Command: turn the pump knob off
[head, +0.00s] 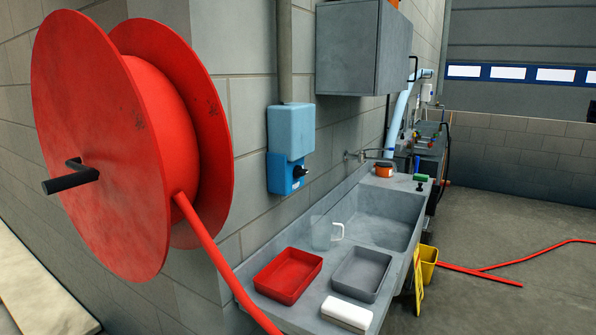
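A light blue box (290,130) is fixed to the block wall above the near end of the sink counter. Its darker blue lower part (281,175) carries a small black knob (300,171) on the side facing right. The knob is too small here to tell which way it points. A grey pipe runs up the wall from the top of the box. My gripper is not in view.
A large red hose reel (100,140) with a black crank handle (70,178) stands out at the left. The grey sink counter (398,280) holds a red tray (288,297), a grey tray (383,258), a clear jug (323,232) and a white block (346,314). A grey cabinet (362,48) hangs above. Floor (510,235) at right is mostly open.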

